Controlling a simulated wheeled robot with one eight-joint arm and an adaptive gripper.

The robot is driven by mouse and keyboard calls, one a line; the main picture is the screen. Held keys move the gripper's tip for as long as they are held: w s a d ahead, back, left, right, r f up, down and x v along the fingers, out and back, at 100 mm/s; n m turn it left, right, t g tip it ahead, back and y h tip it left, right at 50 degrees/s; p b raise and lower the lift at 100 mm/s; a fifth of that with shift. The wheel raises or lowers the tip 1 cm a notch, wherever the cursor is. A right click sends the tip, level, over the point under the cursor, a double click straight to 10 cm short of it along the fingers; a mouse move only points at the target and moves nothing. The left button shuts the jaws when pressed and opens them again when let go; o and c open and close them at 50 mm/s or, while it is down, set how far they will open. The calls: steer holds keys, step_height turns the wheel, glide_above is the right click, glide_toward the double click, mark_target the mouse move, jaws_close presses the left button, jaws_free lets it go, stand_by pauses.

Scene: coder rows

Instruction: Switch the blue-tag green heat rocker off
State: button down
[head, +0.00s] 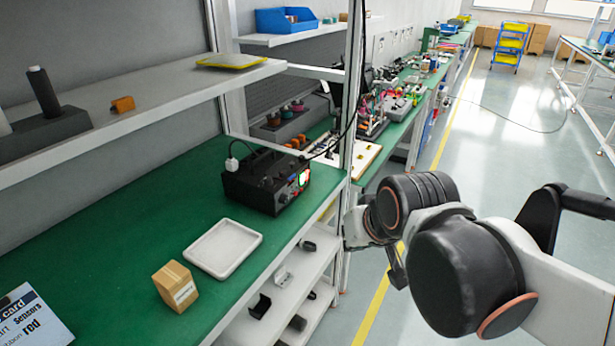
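A black box-shaped device (262,181) stands on the green bench top. Its front panel (299,183) faces right and shows a bright, greenish-white lit area and small red and coloured spots. A blue tag and a green rocker are too small to make out, so I cannot tell any switch position. My arm reaches in from the right over the aisle. A dark part at its end, seemingly my gripper (397,272), hangs to the right of the bench, apart from the device. Its fingers are not clear.
An empty white tray (223,248), a wooden block (175,287) and a printed card (30,318) lie on the near bench. An upper shelf (150,98) overhangs the bench's back, and a metal post (352,90) stands behind the device. Open shelves (285,300) sit below.

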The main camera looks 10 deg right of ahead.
mark_target(303, 179)
steer(key=w+d+f+m+p, duration=0.1)
steer(key=w+p, duration=0.4)
steer(key=w, duration=0.7)
steer(key=w+d+f+m+p, duration=0.1)
steer(key=w+m+p, duration=0.4)
steer(key=w, duration=0.8)
steer(key=shift+d+f+t+y, duration=0.3)
steer(key=shift+d+f, duration=0.05)
steer(key=shift+d, duration=0.5)
steer(key=shift+w+f, duration=0.1)
steer(key=w+a+f+b, duration=0.1)
steer(key=w+f, duration=0.1)
steer(key=w+a+f+b, duration=0.1)
steer(key=w+f, duration=0.1)
steer(key=w, duration=0.1)
steer(key=w+a+f+b, duration=0.1)
steer(key=w+f, duration=0.2)
steer(key=shift+w, duration=0.15)
steer(key=shift+w+a+b, duration=0.25)
steer(key=shift+w+b, duration=0.1)
